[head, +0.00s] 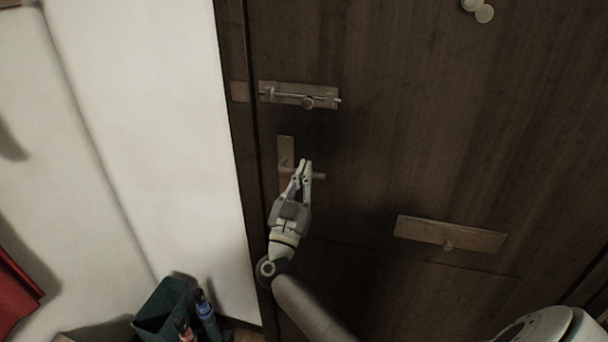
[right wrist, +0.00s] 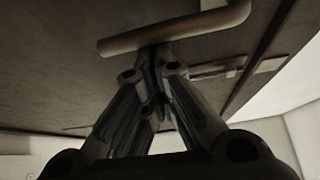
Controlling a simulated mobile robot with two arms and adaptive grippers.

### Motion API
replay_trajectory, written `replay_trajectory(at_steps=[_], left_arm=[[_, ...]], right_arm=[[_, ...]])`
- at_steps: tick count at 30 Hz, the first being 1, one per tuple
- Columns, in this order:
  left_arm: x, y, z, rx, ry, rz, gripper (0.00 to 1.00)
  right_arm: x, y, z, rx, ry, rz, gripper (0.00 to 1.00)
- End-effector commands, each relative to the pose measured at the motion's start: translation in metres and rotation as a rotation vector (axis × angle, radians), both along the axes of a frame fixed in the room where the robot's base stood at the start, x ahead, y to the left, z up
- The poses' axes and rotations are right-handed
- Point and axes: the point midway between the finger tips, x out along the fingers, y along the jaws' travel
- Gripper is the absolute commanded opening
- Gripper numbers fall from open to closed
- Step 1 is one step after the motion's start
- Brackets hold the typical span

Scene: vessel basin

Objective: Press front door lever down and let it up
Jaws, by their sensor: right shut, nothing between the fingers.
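The front door (head: 400,130) is dark brown wood. Its lever (head: 319,176) is a pale metal bar pointing right from an upright plate (head: 286,150) near the door's left edge. My right gripper (head: 305,164) is shut and empty, its fingertips in front of the lever and hiding the bar's middle. In the right wrist view the lever (right wrist: 185,31) crosses just beyond the shut fingertips (right wrist: 153,52). The bar looks about level; whether the fingers touch it I cannot tell. My left gripper is not in view.
A slide bolt (head: 300,95) sits above the lever, and a mail-slot plate (head: 450,235) lower right. A white wall (head: 150,120) stands left. A dark green bin (head: 163,306) and bottles (head: 205,310) stand at its foot. Something red (head: 15,290) is at far left.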

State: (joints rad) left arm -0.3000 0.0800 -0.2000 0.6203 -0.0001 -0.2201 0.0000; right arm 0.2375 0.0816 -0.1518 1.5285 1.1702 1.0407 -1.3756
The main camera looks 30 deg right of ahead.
Motion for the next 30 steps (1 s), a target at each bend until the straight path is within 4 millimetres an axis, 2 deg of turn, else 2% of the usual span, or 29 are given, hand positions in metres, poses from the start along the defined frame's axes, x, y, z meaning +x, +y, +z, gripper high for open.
replay_trajectory(at_steps=[10,18,30], left_arm=[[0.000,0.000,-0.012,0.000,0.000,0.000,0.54],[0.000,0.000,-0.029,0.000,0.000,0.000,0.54],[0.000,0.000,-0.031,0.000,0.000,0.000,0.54]], right_arm=[[0.000,-0.001,-0.011,0.063,-0.067,-0.001,0.00],[-0.001,-0.001,-0.025,0.177,-0.198,-0.001,0.00],[0.000,-0.001,-0.039,0.186,-0.208,-0.001,0.00]])
